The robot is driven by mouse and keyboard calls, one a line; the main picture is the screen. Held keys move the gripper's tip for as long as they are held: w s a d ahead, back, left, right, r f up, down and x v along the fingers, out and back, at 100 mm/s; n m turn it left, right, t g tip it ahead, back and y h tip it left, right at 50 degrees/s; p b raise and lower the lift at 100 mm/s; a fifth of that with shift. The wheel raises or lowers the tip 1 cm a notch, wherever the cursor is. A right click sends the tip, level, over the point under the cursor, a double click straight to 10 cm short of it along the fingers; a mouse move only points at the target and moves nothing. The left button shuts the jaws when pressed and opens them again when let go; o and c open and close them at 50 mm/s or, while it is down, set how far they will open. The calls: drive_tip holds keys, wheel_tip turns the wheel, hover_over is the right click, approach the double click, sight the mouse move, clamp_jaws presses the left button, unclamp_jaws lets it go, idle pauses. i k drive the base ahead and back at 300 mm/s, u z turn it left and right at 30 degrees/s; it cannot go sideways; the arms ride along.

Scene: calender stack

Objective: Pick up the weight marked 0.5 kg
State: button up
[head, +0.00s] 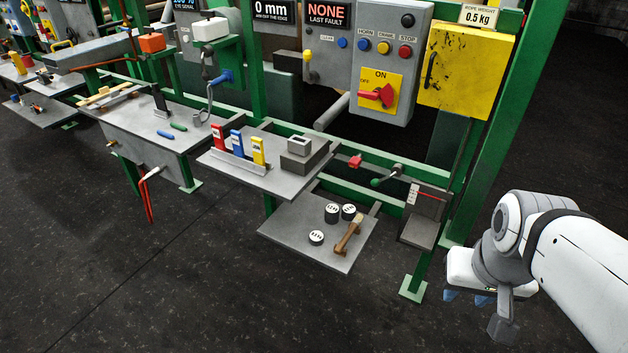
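Three small dark cylindrical weights with white marked tops stand on the low grey shelf (290,240) in the head view. One is at the back left (331,213), one at the back right (349,212) and one nearer the front left (316,237). Their marks are too small to read, so I cannot tell which is 0.5 kg. My gripper (466,298) is at the right, well apart from the weights. Its blue fingertips are spaced apart with nothing seen between them.
A wooden-handled tool (348,236) lies close to the weights. A higher shelf (230,168) holds coloured blocks and a grey block. A green post (415,280) stands between shelf and gripper. The front floor is clear.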

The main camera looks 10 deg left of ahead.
sight(316, 237)
drive_tip(key=u, duration=1.2)
drive_tip(key=i, duration=0.95)
